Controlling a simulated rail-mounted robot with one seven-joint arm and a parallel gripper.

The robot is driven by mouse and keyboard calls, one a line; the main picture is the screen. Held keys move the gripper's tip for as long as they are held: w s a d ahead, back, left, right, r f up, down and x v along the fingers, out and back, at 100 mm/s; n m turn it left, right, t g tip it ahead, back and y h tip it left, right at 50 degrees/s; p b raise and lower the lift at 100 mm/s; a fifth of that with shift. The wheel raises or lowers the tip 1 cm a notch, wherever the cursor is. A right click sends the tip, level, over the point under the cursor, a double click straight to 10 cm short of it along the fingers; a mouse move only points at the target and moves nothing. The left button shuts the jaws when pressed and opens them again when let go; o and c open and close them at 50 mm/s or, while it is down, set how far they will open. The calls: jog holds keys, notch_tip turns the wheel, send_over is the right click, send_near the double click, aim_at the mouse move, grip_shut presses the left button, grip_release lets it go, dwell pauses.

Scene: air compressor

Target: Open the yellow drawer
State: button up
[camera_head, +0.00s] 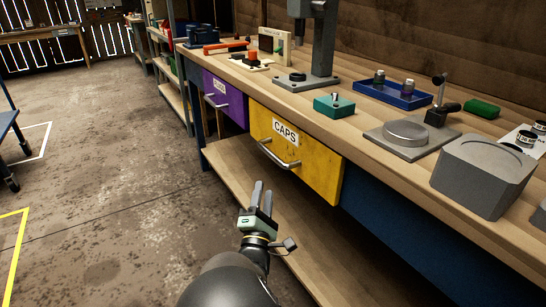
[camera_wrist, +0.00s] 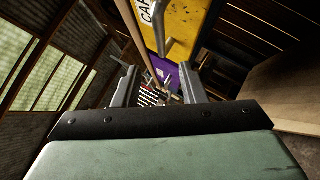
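The yellow drawer (camera_head: 318,170) sits under the workbench top with a "CAPS" label (camera_head: 285,132) and a metal bar handle (camera_head: 278,157). Its front looks flush with the bench, so it appears shut. My gripper (camera_head: 262,190) is below and in front of the handle, apart from it, fingers pointing up toward the drawer. In the wrist view the fingers (camera_wrist: 158,82) are spread with nothing between them. The drawer's yellow front (camera_wrist: 193,22) and handle (camera_wrist: 170,38) show beyond the fingertips at the top.
A purple drawer (camera_head: 224,99) with its own handle is left of the yellow one. The wooden bench top (camera_head: 349,127) above carries a drill press (camera_head: 318,45), a teal box (camera_head: 334,105) and a grey block (camera_head: 484,175). A lower shelf (camera_head: 231,173) runs beneath. Open floor lies left.

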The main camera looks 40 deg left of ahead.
aim_at(270, 152)
jog(key=b+x, duration=0.2)
jog(key=x, duration=1.1)
jog(key=shift+w, duration=0.1)
grip_shut()
